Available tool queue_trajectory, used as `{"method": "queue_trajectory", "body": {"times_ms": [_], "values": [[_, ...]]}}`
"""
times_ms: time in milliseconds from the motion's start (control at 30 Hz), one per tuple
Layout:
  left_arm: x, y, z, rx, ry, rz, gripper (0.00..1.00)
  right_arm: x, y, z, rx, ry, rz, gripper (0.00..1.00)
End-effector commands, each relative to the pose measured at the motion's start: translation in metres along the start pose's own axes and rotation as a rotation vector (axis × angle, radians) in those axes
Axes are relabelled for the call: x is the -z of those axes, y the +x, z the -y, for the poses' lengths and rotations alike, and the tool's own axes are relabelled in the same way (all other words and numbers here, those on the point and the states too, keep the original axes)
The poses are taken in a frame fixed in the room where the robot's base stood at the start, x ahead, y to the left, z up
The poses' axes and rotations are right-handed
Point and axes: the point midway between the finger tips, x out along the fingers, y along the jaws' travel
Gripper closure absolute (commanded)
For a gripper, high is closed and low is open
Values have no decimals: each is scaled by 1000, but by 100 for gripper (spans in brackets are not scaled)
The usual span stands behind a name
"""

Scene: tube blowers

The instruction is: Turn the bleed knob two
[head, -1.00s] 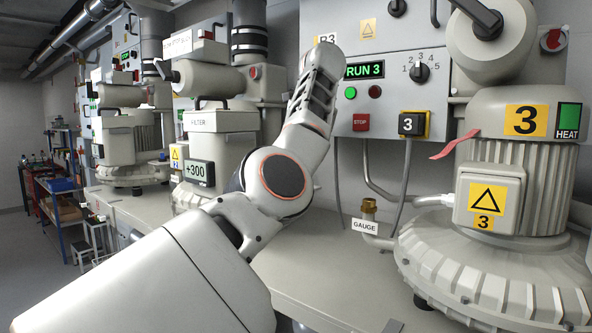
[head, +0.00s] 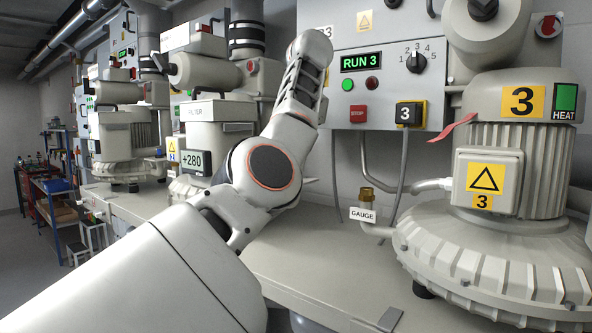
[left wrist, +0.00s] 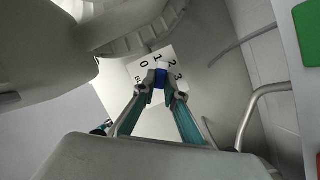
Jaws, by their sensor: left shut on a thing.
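The bleed knob (left wrist: 160,77) is small and blue and shows in the left wrist view. It sits in front of a white dial plate (left wrist: 143,70) marked 0, 1, 2 and 3, with a partly covered word starting "BL". My left gripper (left wrist: 161,86) is shut on the knob, with one fingertip on each side. The knob's pointer is hidden, so I cannot tell its setting. In the head view my left arm crosses the middle, and its gripper and the knob are hidden there. My right gripper is not in view.
A numeric readout (head: 192,162) on the second blower shows +280. The third blower (head: 515,170) stands at the right, with a GAUGE fitting (head: 367,195) beside it. A control panel (head: 390,60) above shows RUN 3. The bench (head: 330,265) in front is mostly bare.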

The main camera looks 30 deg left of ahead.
Motion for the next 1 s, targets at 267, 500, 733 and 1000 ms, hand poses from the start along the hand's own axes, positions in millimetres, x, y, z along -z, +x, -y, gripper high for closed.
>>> {"method": "queue_trajectory", "body": {"times_ms": [267,500,733,1000], "values": [[0,4,-3,101,237,2,100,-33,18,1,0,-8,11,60],[-2,2,-5,185,440,1,100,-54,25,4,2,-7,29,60],[-3,1,-7,250,599,2,100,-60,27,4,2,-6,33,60],[-4,0,-8,297,712,2,100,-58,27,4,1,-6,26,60]]}}
